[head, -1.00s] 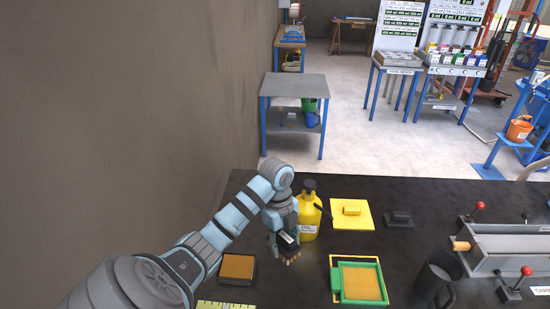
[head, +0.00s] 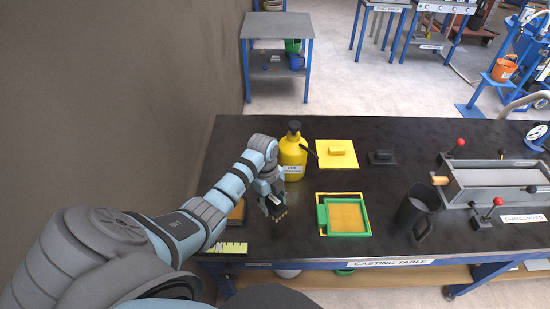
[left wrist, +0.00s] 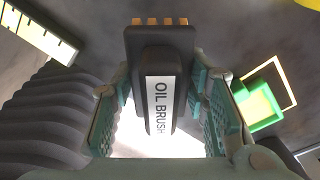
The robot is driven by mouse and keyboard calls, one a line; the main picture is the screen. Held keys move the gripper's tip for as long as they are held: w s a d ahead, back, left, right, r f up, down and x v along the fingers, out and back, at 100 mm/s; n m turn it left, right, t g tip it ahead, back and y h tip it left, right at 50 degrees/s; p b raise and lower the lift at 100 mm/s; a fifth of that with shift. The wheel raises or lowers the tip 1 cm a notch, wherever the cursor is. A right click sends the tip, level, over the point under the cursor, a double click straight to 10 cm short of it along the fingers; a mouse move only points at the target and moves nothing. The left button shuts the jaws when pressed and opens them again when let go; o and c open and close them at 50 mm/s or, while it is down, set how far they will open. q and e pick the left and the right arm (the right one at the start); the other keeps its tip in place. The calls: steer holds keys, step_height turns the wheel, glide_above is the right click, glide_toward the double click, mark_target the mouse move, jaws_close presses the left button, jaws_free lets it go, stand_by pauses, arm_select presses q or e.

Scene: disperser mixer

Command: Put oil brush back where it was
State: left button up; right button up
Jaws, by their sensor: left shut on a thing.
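My left gripper (head: 274,207) is shut on the oil brush (head: 281,214), a dark block with a row of short tan bristles. In the left wrist view the brush (left wrist: 158,90) sits between the two fingers, with its "OIL BRUSH" label facing the camera and its bristles pointing to the top. In the head view the gripper is over the black casting table (head: 400,255), in front of the yellow oil bottle (head: 293,160) and left of the green frame (head: 322,216). I cannot tell whether the brush touches the table. My right gripper is not in view.
A brown-topped block (head: 237,213) is partly hidden behind my left arm. A yellow plate (head: 351,160), a small dark block (head: 382,157), a dark mug (head: 414,210) and a grey trough (head: 495,180) stand to the right. A yellow ruler (head: 228,248) lies near the front edge.

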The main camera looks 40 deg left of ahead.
mark_target(273, 222)
arm_select(q)
step_height(273, 222, down, 7)
steer(key=b, duration=0.6)
steer(key=shift+f, duration=0.2)
steer(key=shift+f+b, duration=0.2)
steer(key=shift+b, duration=0.15)
steer(key=shift+c, duration=0.5)
steer(key=shift+r+p, duration=0.3)
steer(key=shift+r, duration=0.05)
steer(key=shift+c, duration=0.6)
steer(key=shift+f, duration=0.2)
steer(key=o, duration=1.3)
